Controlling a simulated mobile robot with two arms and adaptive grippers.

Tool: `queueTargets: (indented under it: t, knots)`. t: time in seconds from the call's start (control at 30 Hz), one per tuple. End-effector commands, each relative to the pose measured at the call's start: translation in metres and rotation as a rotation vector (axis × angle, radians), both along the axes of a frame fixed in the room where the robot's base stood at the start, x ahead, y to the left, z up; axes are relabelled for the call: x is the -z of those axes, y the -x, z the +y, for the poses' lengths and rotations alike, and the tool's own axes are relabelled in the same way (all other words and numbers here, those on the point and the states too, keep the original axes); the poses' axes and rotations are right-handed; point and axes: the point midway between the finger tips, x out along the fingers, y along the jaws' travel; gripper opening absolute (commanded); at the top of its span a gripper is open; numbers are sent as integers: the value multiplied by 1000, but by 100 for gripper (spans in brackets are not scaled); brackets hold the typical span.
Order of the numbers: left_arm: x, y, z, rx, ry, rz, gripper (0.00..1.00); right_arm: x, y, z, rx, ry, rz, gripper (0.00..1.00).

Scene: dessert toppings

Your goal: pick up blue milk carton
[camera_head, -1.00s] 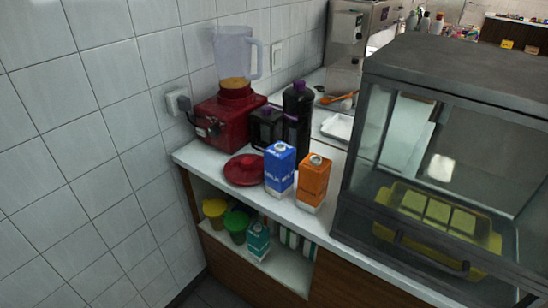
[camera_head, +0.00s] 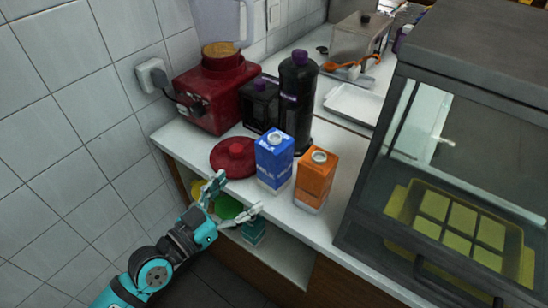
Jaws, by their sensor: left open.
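The blue milk carton (camera_head: 273,163) stands upright on the white counter near its front edge. It has white lettering, a white base and a white cap. An orange carton (camera_head: 315,180) stands close to its right. My left gripper (camera_head: 240,193) is open and empty, in front of the counter edge, to the left of and lower in the picture than the blue carton, apart from it. It partly covers the shelf below the counter. My right gripper does not show.
A red lid (camera_head: 233,157) lies left of the blue carton. Behind stand a red blender (camera_head: 212,93), a black container (camera_head: 261,104) and a tall black bottle (camera_head: 296,93). A glass display case (camera_head: 455,150) stands at the right. A green cup (camera_head: 228,208) sits on the lower shelf.

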Motion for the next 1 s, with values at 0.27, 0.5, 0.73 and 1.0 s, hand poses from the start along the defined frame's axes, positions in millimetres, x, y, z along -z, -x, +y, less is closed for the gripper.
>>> queueTargets:
  t: [0.27, 0.5, 0.73, 1.0]
  knots:
    - [-2, -42, -37, -2, 1, 0, 88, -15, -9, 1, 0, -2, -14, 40]
    - [-2, -54, -48, -1, -1, 1, 88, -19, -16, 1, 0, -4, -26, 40]
    - [-7, -77, -74, -2, 1, 2, 88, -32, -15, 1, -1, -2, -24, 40]
    - [-4, -87, -83, -1, -3, 2, 88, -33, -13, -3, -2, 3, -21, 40]
